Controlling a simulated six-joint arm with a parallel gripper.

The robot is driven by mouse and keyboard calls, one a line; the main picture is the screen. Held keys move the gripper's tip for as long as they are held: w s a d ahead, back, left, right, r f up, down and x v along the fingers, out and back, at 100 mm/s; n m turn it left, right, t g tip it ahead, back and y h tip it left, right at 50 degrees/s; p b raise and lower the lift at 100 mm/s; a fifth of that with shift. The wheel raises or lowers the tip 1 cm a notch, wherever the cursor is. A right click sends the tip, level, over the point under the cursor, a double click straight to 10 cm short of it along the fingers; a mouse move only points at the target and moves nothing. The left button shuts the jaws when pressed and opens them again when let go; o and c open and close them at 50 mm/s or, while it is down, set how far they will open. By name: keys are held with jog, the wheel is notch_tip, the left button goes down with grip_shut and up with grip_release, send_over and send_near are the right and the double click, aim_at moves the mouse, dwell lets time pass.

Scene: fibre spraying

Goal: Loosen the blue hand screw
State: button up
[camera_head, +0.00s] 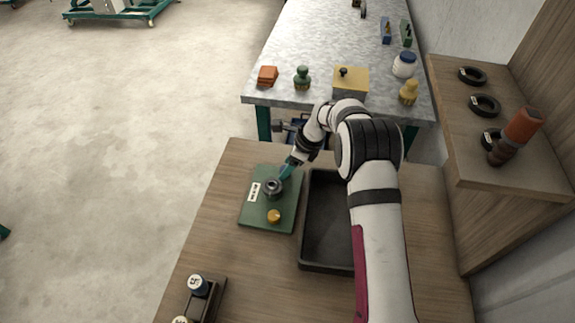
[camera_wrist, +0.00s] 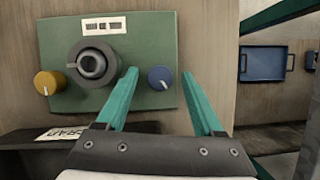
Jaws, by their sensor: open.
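The blue hand screw (camera_wrist: 160,78) is a round knob with a white mark, on the right side of a green panel (camera_wrist: 55,40) in the wrist view. My gripper (camera_wrist: 158,73) is open, its two teal fingers on either side of the blue screw in that view, with visible gaps. Whether the tips reach the screw's depth is unclear. In the camera_head view my gripper (camera_head: 284,174) is at the far end of the green panel (camera_head: 258,210) and hides the blue screw. A dark round fitting (camera_wrist: 92,64) sits mid-panel, and a yellow knob (camera_wrist: 47,83) is left of it.
A black tray (camera_head: 305,235) lies right of the panel, close by. A rack with bottles (camera_head: 198,285) stands at the table's near left. A shelf (camera_head: 450,150) with black rings is at the right. A grey bench (camera_head: 320,50) is beyond the table.

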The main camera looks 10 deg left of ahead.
grip_shut()
dwell(0.3)
jog(key=n+g, duration=0.1)
jog(key=n, duration=0.3)
jog(key=shift+w+g, duration=0.15)
jog(key=shift+g, duration=0.25)
jog(key=shift+w+n+g+h, duration=0.1)
jog(key=shift+n+g+h, duration=0.2)
jog(key=shift+n, duration=0.8)
jog(key=shift+n+g+h, duration=0.2)
jog(key=shift+n+g, duration=0.2)
jog(key=shift+n, duration=1)
grip_release()
